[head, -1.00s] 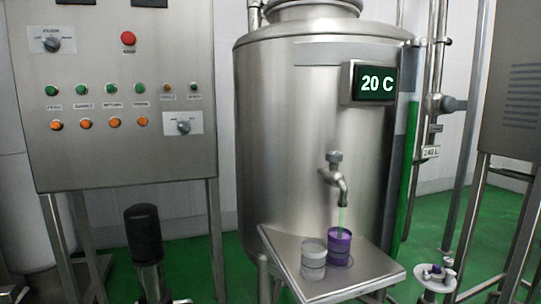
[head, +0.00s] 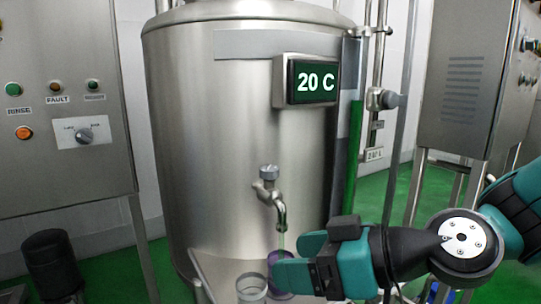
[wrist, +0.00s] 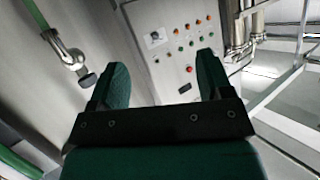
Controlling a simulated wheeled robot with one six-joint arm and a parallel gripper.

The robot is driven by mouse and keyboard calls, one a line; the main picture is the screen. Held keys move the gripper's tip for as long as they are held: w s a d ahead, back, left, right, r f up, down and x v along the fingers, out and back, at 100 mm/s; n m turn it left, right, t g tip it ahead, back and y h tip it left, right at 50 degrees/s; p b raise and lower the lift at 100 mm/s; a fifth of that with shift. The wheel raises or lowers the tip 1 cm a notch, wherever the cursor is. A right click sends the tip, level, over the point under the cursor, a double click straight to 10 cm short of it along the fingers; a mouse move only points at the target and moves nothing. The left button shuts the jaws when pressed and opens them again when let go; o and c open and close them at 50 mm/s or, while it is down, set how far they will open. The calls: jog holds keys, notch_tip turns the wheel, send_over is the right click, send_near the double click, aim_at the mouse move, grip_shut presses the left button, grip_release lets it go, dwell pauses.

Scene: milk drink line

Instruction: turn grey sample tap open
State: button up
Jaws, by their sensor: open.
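The sample tap (head: 277,204) sticks out of the front of the steel tank, with a round grey knob (head: 268,172) on top. A thin green stream runs from its spout towards a purple cup (head: 274,259). That cup is partly hidden by my gripper (head: 290,258). My gripper is open and empty, below and right of the tap in the head view, apart from the knob. In the wrist view my open fingers (wrist: 162,82) spread wide, and the tap (wrist: 67,52) lies left of them, outside the jaws.
A clear cup (head: 250,288) stands beside the purple one on the metal shelf (head: 215,268). The tank (head: 225,130) carries a 20 C display (head: 314,82). A control panel (head: 60,120) stands left. A sight tube with green liquid (head: 354,150) runs right of the tap.

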jog(key=w+r+m+t+p, duration=0.1)
jog(key=w+r+m+t, duration=0.15)
jog(key=w+t, duration=0.3)
jog(key=m+t+h+p, duration=0.2)
jog(key=t+h, duration=0.1)
jog(key=t, duration=0.1)
send_near(272, 170)
jog(key=p+x, duration=0.4)
jog(key=p, duration=0.6)
jog(key=p+x, duration=0.4)
jog(key=p, duration=0.7)
jog(key=shift+w+r, duration=0.25)
jog(key=shift+w, duration=0.15)
jog(key=shift+w+a+f+p, duration=0.15)
jog(key=shift+w+a+p, duration=0.45)
jog(key=shift+p, duration=0.35)
jog(key=shift+w+a+f+p, duration=0.2)
jog(key=shift+w+a+p, duration=0.1)
jog(key=shift+w+p, duration=0.4)
jog(key=shift+f, duration=0.1)
jog(key=c, duration=0.9)
